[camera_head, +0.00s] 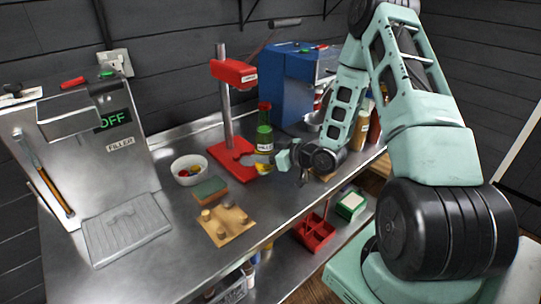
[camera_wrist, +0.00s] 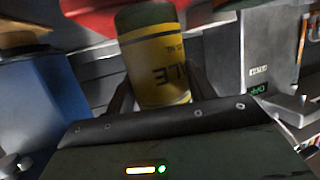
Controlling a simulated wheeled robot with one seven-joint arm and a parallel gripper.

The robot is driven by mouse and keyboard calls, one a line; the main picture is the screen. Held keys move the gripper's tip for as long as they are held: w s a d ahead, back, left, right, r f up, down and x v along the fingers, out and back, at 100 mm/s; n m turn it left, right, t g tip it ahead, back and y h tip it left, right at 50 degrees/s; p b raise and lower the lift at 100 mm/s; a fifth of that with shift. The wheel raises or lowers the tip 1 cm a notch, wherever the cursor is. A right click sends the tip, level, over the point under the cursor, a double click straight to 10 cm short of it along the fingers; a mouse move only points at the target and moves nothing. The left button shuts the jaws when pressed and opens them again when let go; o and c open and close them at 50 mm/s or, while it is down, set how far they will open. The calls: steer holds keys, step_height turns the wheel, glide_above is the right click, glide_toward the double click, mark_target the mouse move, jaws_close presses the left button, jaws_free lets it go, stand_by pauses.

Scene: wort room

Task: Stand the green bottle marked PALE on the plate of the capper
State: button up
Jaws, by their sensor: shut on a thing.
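The green bottle (camera_head: 264,134) has a red top and a yellow label. In the wrist view its yellow label (camera_wrist: 160,68) shows upside down and reads PALE. My gripper (camera_head: 275,158) is shut on the bottle and holds it close to upright. The red capper (camera_head: 234,72) has a grey post and a red base plate (camera_head: 235,168) on the bench. The bottle is at the right side of the capper, by the right edge of its plate. I cannot tell whether its bottom touches anything.
The filler (camera_head: 115,140), with a green OFF sign, stands at the left. A white bowl (camera_head: 189,168), a green-topped sponge (camera_head: 210,190) and a wooden board (camera_head: 228,224) lie in front of the capper. A blue machine (camera_head: 290,85) stands behind the bottle.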

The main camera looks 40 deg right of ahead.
steer(key=shift+w+a+f, duration=0.1)
steer(key=shift+w, duration=2.1)
steer(key=shift+w+a, duration=0.1)
steer(key=shift+w, duration=2.1)
steer(key=shift+f, duration=0.15)
steer(key=shift+b, duration=0.35)
steer(key=shift+f+b, duration=0.35)
steer(key=shift+b, duration=0.4)
steer(key=o, duration=1)
steer(key=shift+s+d, duration=0.1)
steer(key=shift+s, duration=0.1)
